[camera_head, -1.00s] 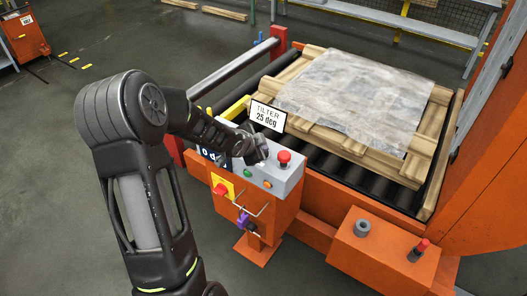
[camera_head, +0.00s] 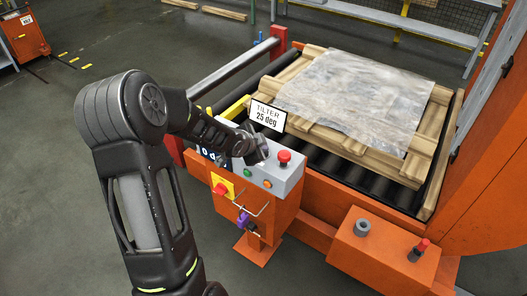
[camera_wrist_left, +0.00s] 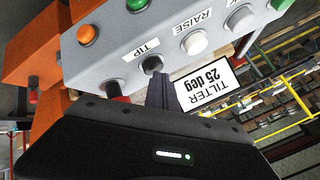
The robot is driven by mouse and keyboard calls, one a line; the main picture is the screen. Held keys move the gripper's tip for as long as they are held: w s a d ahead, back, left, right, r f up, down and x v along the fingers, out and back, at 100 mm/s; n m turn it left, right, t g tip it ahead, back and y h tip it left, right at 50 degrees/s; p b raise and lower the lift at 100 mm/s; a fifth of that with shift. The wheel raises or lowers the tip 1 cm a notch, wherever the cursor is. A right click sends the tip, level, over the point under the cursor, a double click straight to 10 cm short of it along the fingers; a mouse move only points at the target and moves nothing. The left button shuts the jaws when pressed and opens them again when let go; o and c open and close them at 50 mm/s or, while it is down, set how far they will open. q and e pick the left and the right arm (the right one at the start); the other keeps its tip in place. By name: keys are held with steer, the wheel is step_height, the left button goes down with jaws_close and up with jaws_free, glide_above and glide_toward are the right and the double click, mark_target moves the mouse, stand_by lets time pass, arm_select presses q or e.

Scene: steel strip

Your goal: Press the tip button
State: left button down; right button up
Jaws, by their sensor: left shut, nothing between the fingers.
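The grey control panel (camera_head: 285,178) sits on an orange pedestal. In the left wrist view, the black button labelled TIP (camera_wrist_left: 152,63) is on the panel face (camera_wrist_left: 120,65). My left gripper (camera_head: 261,153) is over the panel's upper part in the head view. In the left wrist view, its dark fingers (camera_wrist_left: 159,88) are shut and empty, with their tips just below the TIP button in the picture. I cannot tell whether they touch it. In the head view, the gripper and forearm hide the TIP button. My right gripper is not in view.
A white RAISE button (camera_wrist_left: 195,43), an orange button (camera_wrist_left: 87,35) and a green button (camera_wrist_left: 137,4) are nearby. A red mushroom button (camera_head: 284,156) stands up from the panel. The sign "TILTER 25 deg" (camera_head: 267,115) is behind. A wrapped stack (camera_head: 352,95) lies on the wooden pallet.

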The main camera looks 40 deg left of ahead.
arm_select(q)
steer(key=shift+f, duration=0.35)
steer(key=shift+r, duration=0.1)
steer(key=shift+s+r, duration=0.1)
steer(key=shift+r, duration=0.15)
stand_by(0.4)
step_height(320, 180, up, 6)
steer(key=p, duration=0.6)
steer(key=shift+r, duration=0.15)
stand_by(0.5)
